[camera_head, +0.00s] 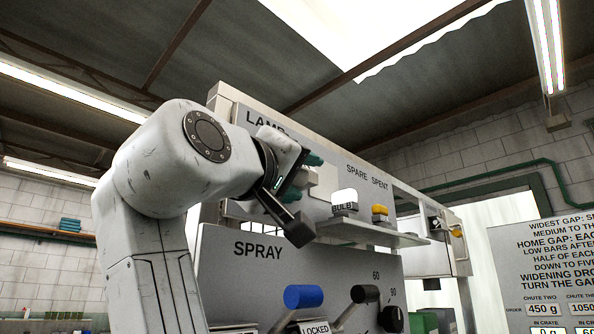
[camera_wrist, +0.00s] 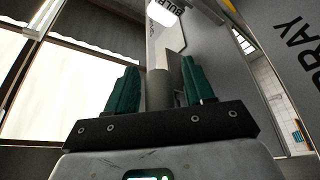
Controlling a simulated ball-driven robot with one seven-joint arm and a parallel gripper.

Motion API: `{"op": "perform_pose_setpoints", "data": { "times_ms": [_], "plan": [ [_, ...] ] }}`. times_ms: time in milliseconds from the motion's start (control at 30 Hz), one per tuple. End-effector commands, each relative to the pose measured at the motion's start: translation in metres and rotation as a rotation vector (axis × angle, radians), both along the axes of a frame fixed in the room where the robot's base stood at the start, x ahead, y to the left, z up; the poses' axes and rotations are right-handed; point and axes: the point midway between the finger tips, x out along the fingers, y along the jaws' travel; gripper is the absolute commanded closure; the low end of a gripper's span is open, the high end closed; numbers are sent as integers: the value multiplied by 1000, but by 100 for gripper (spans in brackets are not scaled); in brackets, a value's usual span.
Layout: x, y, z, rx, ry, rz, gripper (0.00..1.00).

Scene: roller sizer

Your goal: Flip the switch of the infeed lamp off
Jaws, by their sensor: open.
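The upright panel bears the label LAMP (camera_head: 265,121), partly covered by my arm. My gripper (camera_head: 303,177) is raised in front of this panel, its green fingers apart. A pale block (camera_head: 324,181) shows just beyond the fingers; I cannot tell whether it is the lamp switch. In the wrist view my gripper (camera_wrist: 157,80) is open, with a grey post-like part (camera_wrist: 159,88) showing between the fingers. Whether the fingers touch it is not clear. The switch's position is not readable, as my gripper hides that area.
Below is the SPRAY panel (camera_head: 240,282) with a blue-handled lever (camera_head: 303,296) and a black-handled lever (camera_head: 364,294). A text board (camera_head: 545,262) stands at right.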

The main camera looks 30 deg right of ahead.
Motion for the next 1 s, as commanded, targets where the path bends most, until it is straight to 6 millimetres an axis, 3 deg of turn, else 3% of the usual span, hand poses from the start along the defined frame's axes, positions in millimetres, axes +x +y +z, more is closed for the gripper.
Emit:
{"op": "perform_pose_setpoints", "data": {
  "times_ms": [200, 733, 1000],
  "plan": [
    [0, 0, 0, 0, 0, 0, 48],
    [0, 0, -1, 1, 2, 0, 99],
    [0, 0, -1, 1, 2, 0, 100]
  ]
}}
